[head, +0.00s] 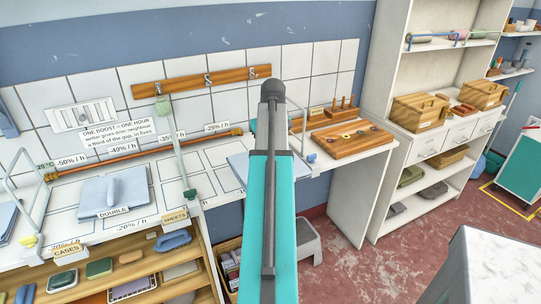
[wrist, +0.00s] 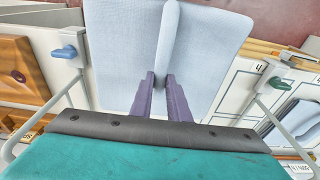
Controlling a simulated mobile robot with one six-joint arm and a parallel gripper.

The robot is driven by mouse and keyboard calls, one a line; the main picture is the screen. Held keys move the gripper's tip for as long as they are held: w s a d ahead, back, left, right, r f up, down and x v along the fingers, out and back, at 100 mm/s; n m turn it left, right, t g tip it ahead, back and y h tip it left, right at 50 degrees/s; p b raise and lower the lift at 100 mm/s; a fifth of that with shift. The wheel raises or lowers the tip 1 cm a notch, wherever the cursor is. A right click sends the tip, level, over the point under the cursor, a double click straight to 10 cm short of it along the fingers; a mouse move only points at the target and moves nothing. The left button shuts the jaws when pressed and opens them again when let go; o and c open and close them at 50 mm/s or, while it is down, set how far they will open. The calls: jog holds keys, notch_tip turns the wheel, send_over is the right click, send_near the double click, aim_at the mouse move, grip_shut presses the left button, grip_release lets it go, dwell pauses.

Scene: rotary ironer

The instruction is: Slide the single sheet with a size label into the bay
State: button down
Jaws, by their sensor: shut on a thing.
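My gripper (wrist: 163,82) has two purple fingers, shut on the raised ridge of a pale blue folded sheet (wrist: 205,45) in the wrist view. The sheet lies flat beyond the fingers. In the head view, part of a blue sheet (head: 238,164) shows beside my teal arm, which hides the gripper. No size label can be read on the held sheet. Another folded blue sheet (head: 100,205) with a ridge lies at the mark reading DOUBLE. Outlined areas (head: 205,184) mark the white counter. I cannot tell which one is the bay.
Wire frames with a blue clip (wrist: 66,52) and a green clip (wrist: 277,67) flank the held sheet. A wooden peg board (head: 352,138) sits to the right. Shelves (head: 110,270) lie below the counter.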

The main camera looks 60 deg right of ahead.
jog(key=shift+w+d+p, duration=0.8)
jog(key=shift+w+d, duration=4)
jog(key=shift+w, duration=1.65)
jog(key=shift+w+d+f+b, duration=0.2)
jog(key=shift+w+f+b, duration=0.05)
jog(key=shift+f, duration=0.65)
jog(key=shift+w+d+f+b, duration=0.15)
jog(key=shift+w+f+b, duration=0.15)
jog(key=shift+f, duration=0.55)
jog(key=shift+w+d+f+b, duration=0.2)
jog(key=shift+f+b, duration=0.05)
jog(key=shift+f, duration=0.65)
jog(key=shift+f, duration=0.3)
jog(key=c, duration=1.6)
grip_release()
jog(key=shift+r, duration=0.15)
jog(key=r+b, duration=0.1)
jog(key=r, duration=0.3)
jog(key=s+r, duration=0.1)
jog(key=r, duration=0.4)
jog(key=a+r+b, duration=0.1)
jog(key=r, duration=0.3)
jog(key=shift+s+a+r+b, duration=0.1)
jog(key=shift+s+r+b, duration=0.1)
jog(key=shift+s+b, duration=0.2)
